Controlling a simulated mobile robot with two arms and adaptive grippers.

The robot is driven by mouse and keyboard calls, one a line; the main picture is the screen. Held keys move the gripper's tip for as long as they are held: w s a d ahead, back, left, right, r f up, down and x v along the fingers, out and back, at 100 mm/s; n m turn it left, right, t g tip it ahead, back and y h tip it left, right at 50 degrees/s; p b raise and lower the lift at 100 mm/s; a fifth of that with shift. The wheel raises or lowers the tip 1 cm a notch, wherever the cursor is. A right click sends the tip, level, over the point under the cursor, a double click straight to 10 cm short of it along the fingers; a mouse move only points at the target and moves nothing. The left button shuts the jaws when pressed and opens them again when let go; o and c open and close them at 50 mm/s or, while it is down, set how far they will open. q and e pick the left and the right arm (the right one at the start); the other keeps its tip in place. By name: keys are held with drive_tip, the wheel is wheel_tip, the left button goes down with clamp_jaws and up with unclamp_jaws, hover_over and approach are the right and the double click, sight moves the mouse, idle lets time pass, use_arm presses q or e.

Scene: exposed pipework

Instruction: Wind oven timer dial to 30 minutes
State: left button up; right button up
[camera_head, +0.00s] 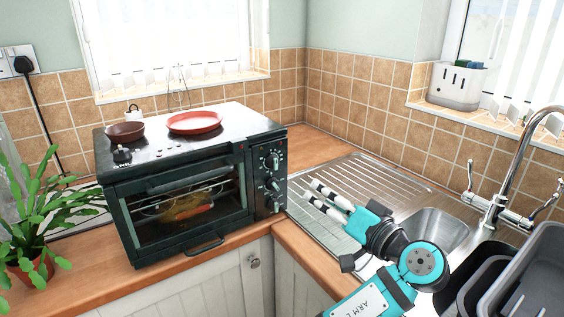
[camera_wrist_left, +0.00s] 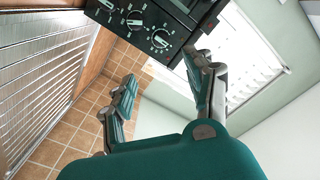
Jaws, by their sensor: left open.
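A black toaster oven (camera_head: 180,175) stands on the worktop, its glass door shut. Its right-hand panel has three dials in a column: upper dial (camera_head: 271,162), middle dial (camera_head: 273,184) and lower dial (camera_head: 276,205). The dials also show at the top of the left wrist view, one dial (camera_wrist_left: 160,38) nearest the fingers. I cannot tell which is the timer or read its setting. My left gripper (camera_head: 312,190) is open and empty, just right of the panel, fingers pointing towards the oven. In the wrist view its spread fingers (camera_wrist_left: 163,72) are apart from the dials. My right gripper is out of view.
A dark bowl (camera_head: 125,132) and a red plate (camera_head: 194,122) sit on the oven. A potted plant (camera_head: 38,215) stands left. A steel sink (camera_head: 435,228) with a tap (camera_head: 497,200) lies right, beside a grey dish rack (camera_head: 525,285). The draining board (camera_head: 375,180) is clear behind my gripper.

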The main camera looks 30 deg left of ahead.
use_arm(q)
drive_tip(key=p, duration=0.1)
approach(277, 164)
drive_tip(key=p+x, duration=0.2)
drive_tip(key=x, duration=0.6)
drive_tip(key=shift+a, duration=0.15)
drive_tip(key=shift+w+a, duration=0.2)
drive_tip(key=shift+a, duration=0.2)
drive_tip(key=c, duration=0.9)
clamp_jaws()
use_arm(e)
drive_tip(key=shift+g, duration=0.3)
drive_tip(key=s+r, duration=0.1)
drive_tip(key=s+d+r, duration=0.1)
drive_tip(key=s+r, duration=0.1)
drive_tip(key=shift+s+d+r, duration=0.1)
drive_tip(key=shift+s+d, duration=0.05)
